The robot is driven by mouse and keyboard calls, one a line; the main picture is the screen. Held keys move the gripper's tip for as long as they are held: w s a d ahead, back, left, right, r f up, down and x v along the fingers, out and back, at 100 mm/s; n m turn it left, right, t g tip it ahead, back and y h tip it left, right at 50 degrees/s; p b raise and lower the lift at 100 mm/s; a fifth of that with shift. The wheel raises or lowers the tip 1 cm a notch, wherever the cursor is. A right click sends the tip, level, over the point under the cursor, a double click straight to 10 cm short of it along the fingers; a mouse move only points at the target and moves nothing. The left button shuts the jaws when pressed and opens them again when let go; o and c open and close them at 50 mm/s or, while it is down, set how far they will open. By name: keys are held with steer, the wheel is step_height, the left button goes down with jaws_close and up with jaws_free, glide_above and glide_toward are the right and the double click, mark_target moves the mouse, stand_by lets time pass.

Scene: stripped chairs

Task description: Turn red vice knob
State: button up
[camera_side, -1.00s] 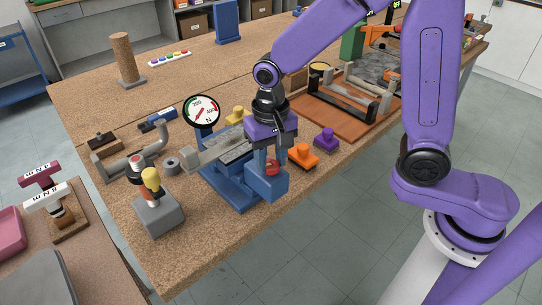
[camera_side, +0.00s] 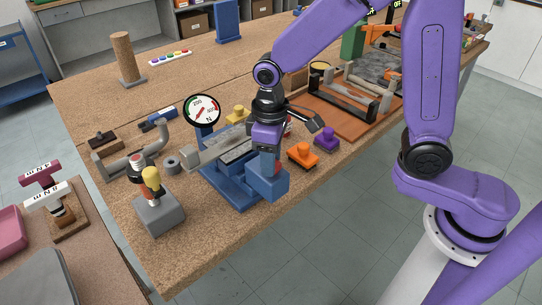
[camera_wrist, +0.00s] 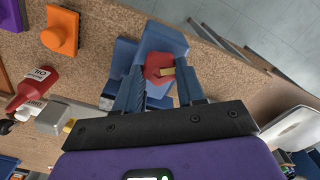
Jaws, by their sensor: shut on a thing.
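My gripper (camera_wrist: 160,78) is shut on the knob, a finger on each side. In the side view my gripper (camera_side: 268,158) points down at the front end of the blue vice (camera_side: 232,188), and the knob is mostly hidden there. The vice's blue end block (camera_side: 268,184) is just below my fingers. The round dial gauge (camera_side: 202,109) stands behind the vice, with a red needle on a white face.
An orange knob block (camera_side: 302,155) and a purple one (camera_side: 326,139) stand close right of the vice. A yellow block (camera_side: 238,114) is behind it. A grey box with a yellow-topped lever (camera_side: 157,205) is at left. The front table strip is clear.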

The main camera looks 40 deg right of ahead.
steer(key=shift+w+r+n, duration=0.1)
steer(key=shift+w+n, duration=0.2)
steer(key=shift+n, duration=0.3)
steer(key=o, duration=0.8)
steer(key=shift+d, duration=0.1)
steer(key=shift+o, duration=1.2)
steer(key=shift+s, duration=0.1)
step_height(320, 180, up, 17)
steer(key=shift+r, duration=0.15)
steer(key=shift+s, duration=0.1)
